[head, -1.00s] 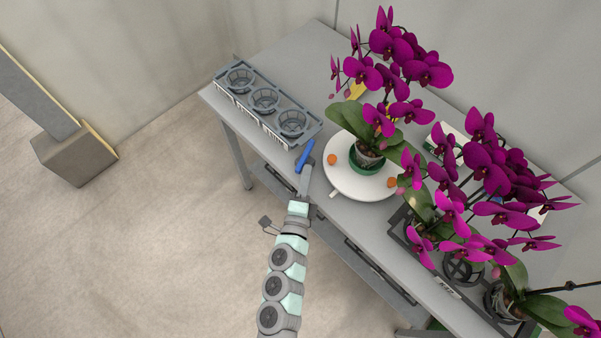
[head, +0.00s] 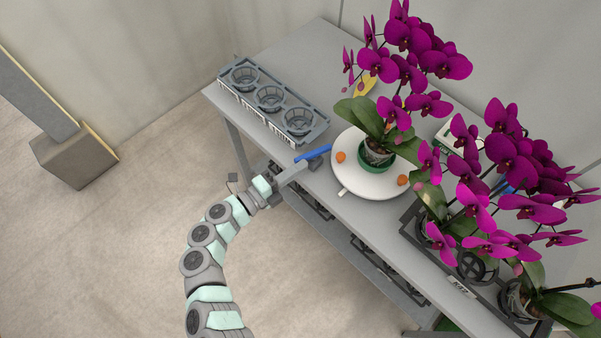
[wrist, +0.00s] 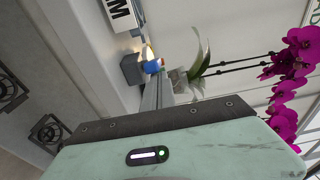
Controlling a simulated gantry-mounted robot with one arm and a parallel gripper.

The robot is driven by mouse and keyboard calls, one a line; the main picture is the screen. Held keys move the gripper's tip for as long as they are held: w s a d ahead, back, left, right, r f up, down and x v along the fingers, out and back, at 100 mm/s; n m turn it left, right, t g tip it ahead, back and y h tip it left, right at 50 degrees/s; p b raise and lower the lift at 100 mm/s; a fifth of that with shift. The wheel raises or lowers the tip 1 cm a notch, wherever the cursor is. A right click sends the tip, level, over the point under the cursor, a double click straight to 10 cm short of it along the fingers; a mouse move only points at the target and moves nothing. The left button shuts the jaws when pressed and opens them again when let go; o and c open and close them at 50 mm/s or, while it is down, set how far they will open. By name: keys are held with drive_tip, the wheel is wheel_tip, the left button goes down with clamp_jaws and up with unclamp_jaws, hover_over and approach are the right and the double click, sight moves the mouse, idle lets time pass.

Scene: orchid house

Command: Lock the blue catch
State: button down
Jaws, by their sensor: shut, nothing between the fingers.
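The blue catch (head: 314,153) is a blue lever on a small dark grey block (head: 315,164) at the table's front edge, left of the white turntable (head: 368,190). The lever lies slanted, its right end near the turntable's rim; whether it touches the rim I cannot tell. My gripper (head: 297,169) is shut and empty, its tip close beside the lever and block; contact is unclear. In the wrist view the blue lever (wrist: 152,66) shows small beside the grey block (wrist: 132,69), just past my gripper's fingers (wrist: 160,90), which hide part of it.
A potted magenta orchid (head: 377,150) stands on the turntable, with two orange knobs (head: 340,157) beside it. A grey rack with several empty net pots (head: 270,98) is behind left. More orchids in a dark tray (head: 458,285) stand at right.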

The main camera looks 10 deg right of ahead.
drive_tip(key=shift+w+a+m+g+b, duration=0.1)
drive_tip(key=shift+w+m+g+b, duration=0.15)
drive_tip(key=shift+m+g+b, duration=0.15)
drive_tip(key=shift+a+f+g+h, duration=0.1)
drive_tip(key=shift+f+g+h, duration=0.05)
drive_tip(key=shift+g+h, duration=0.2)
drive_tip(key=shift+w+a+b, duration=0.1)
drive_tip(key=shift+b, duration=0.55)
drive_tip(key=shift+w+b, duration=0.1)
drive_tip(key=shift+b, duration=0.2)
drive_tip(key=shift+a, duration=0.1)
